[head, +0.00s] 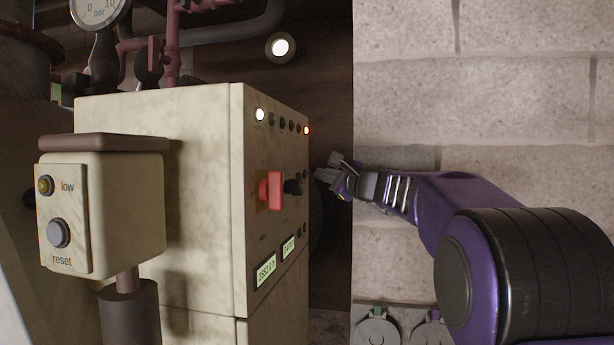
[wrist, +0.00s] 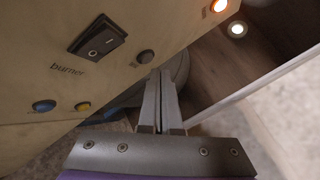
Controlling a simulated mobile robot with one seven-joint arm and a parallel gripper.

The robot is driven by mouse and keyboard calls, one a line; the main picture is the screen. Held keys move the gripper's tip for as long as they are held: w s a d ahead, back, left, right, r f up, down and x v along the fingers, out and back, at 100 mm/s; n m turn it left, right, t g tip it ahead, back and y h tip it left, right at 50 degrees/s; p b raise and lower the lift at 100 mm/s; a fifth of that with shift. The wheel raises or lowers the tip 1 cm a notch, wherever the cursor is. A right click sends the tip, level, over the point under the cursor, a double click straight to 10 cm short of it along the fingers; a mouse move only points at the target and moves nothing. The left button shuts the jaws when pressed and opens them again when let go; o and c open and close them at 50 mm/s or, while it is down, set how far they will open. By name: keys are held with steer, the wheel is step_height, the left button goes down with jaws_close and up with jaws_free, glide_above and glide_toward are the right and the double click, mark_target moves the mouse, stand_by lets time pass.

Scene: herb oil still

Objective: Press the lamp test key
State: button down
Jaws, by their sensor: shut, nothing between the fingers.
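The cream control cabinet (head: 165,130) stands left of centre in the head view. Its panel face also fills the upper left of the wrist view (wrist: 60,95). A small round grey key (wrist: 146,56) sits on the panel close to my fingertips; its label is too small to read, so I cannot tell for sure that it is the lamp test key. My gripper (wrist: 161,74) is shut and empty, just right of and below that key in the wrist view. In the head view my gripper (head: 326,172) is right of the panel face. Contact cannot be made out.
A low/reset box (head: 110,210) stands in front of the cabinet. A block wall (head: 480,110) is on the right.

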steer(key=shift+a, duration=0.15)
steer(key=shift+w+a, duration=0.15)
steer(key=shift+a, duration=0.1)
steer(key=shift+w+a, duration=0.1)
steer(key=shift+a, duration=0.3)
stand_by(0.9)
steer(key=shift+s+d+b, duration=0.25)
steer(key=shift+d+b, duration=0.15)
steer(key=shift+d, duration=0.35)
steer(key=shift+d, duration=0.1)
steer(key=d, duration=0.1)
steer(key=s+d, duration=0.1)
steer(key=d, duration=0.2)
steer(key=shift+s+d+b, duration=0.25)
steer(key=shift+d+b, duration=0.05)
stand_by(0.7)
